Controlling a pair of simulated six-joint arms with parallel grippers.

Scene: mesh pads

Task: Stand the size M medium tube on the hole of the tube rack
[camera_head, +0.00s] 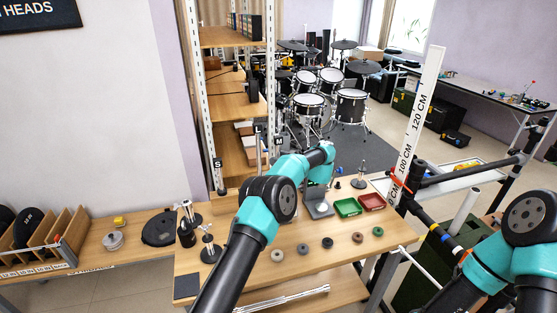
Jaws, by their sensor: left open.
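My left arm reaches over the wooden table (335,255). Its gripper (316,188) is at the table's back middle, small and partly hidden by the wrist; it is open, and I see no tube between its fingers. Black holders marked S (218,177) and M (278,141) stand at the back; I cannot tell whether they belong to the tube rack. A thin upright metal tube (258,150) shows near the M label. Another silver tube (284,299) lies below the table's front. No tube is clearly readable as size M. My right arm is at the lower right; its gripper is out of view.
Green (347,207) and red (372,202) trays sit at the table's back right. Several small round pads, including a green one (378,232), lie along the front. Metal stands (209,245) are at the left. A tall white ruler board (418,125) rises at the right.

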